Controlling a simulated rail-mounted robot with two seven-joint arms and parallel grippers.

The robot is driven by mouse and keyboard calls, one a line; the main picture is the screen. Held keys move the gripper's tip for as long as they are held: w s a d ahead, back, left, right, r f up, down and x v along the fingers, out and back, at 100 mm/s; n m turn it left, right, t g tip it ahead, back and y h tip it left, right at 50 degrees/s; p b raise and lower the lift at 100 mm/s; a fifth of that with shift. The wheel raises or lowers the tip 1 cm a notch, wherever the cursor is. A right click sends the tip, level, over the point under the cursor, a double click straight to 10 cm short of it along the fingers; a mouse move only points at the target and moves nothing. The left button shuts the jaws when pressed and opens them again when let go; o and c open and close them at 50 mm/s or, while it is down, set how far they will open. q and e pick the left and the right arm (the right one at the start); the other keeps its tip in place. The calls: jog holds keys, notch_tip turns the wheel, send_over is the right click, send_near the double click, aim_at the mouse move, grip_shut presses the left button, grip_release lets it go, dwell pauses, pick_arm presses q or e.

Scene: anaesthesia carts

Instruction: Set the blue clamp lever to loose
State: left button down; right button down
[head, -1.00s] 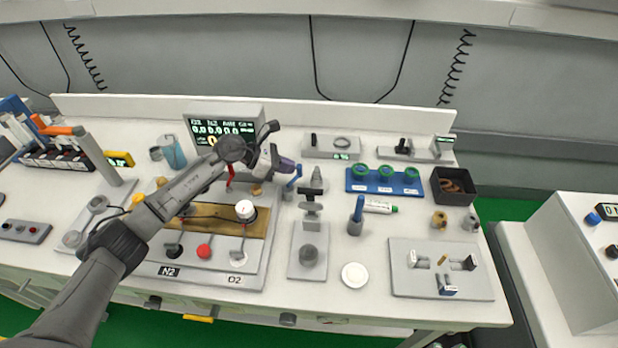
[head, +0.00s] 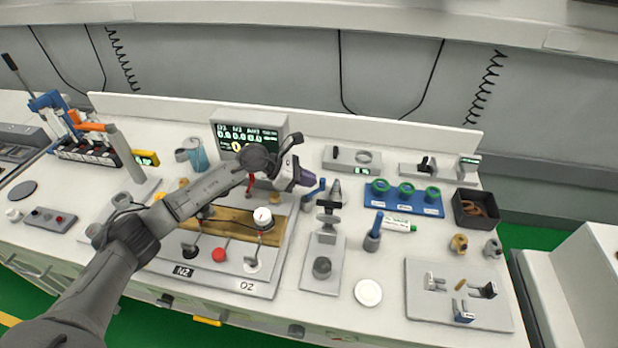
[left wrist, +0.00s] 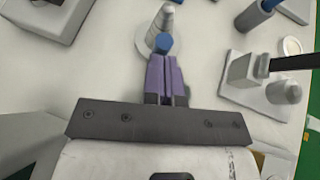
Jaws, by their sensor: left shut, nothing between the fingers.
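The blue lever (head: 313,190) stands near the middle of the bench, beside a grey cone-shaped fitting (head: 335,190). My left gripper (head: 306,178) is right at the lever's upper end, its purple fingers shut and empty. In the left wrist view, the lever's round blue end (left wrist: 163,42) shows just beyond the shut fingertips (left wrist: 165,60). The fingers hide the rest of the lever there, and I cannot tell whether they touch it. My right gripper is not in view.
A grey block with a knob (head: 322,268) stands in front of the lever. A blue-handled post (head: 374,235), a white disc (head: 368,292) and a blue rack with green rings (head: 405,205) are to the right. A gauge panel (head: 250,262) lies under my left arm.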

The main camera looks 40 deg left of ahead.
pick_arm(q)
jog(key=shift+s+a, duration=0.15)
jog(key=shift+s, duration=0.2)
jog(key=shift+r, duration=0.1)
jog(key=shift+s+a+r, duration=0.1)
jog(key=shift+s+a, duration=0.05)
jog(key=shift+a, duration=0.05)
jog(key=p+v, duration=0.1)
jog(key=v, duration=1.2)
jog(key=shift+s, duration=0.1)
